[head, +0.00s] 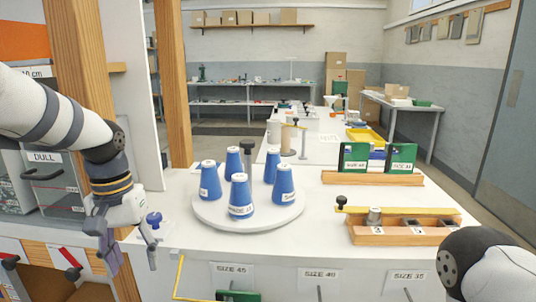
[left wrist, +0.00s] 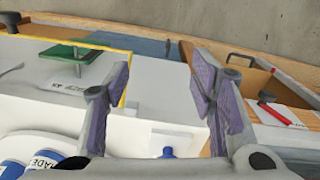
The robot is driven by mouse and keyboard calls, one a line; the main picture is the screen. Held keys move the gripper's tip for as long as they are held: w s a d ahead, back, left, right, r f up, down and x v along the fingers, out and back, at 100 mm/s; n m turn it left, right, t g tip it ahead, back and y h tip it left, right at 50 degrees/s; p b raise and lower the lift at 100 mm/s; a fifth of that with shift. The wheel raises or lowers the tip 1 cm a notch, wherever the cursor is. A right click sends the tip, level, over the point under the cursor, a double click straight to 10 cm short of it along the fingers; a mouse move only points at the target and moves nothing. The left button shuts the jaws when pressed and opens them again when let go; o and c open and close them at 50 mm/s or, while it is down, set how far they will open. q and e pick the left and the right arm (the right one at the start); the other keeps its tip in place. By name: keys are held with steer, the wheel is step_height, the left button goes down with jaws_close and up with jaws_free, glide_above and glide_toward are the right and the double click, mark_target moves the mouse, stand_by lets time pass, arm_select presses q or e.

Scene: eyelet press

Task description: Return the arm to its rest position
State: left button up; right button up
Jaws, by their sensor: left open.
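My left arm comes in from the left in the head view. Its left gripper (head: 128,255) hangs fingers-down at the front left edge of the white bench (head: 320,215), left of the round white turntable (head: 248,222). In the left wrist view the two purple-padded fingers of the left gripper (left wrist: 163,90) stand wide apart with nothing between them. A blue knob (head: 154,220) stands on the bench just right of the gripper in the head view. My right arm shows only as a link at the lower right; its gripper is out of view.
Several blue cones (head: 241,196) stand on the turntable. A wooden tray (head: 398,234) with compartments sits at the right, with green boxes (head: 402,157) behind it. Drawers (head: 65,185) stand at the left beside a wooden post (head: 83,90). The front middle of the bench is clear.

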arm_select(q)
steer(key=s+d+f+g, duration=0.1)
steer(key=s+f, duration=0.1)
steer(key=f, duration=0.5)
steer(key=s+d+f, duration=0.2)
steer(key=f, duration=0.5)
steer(key=s+d+f, duration=0.1)
steer(key=s+f, duration=1)
steer(key=s, duration=0.2)
steer(key=s+f, duration=0.1)
steer(key=s, duration=0.9)
steer(key=s+a+f, duration=0.1)
steer(key=s+f, duration=0.1)
steer(key=s, duration=0.8)
steer(key=shift+s+a+f+m+g, duration=0.15)
steer(key=shift+s+a+m+g, duration=0.1)
steer(key=shift+s+m+g, duration=0.15)
arm_select(e)
steer(key=shift+w, duration=0.35)
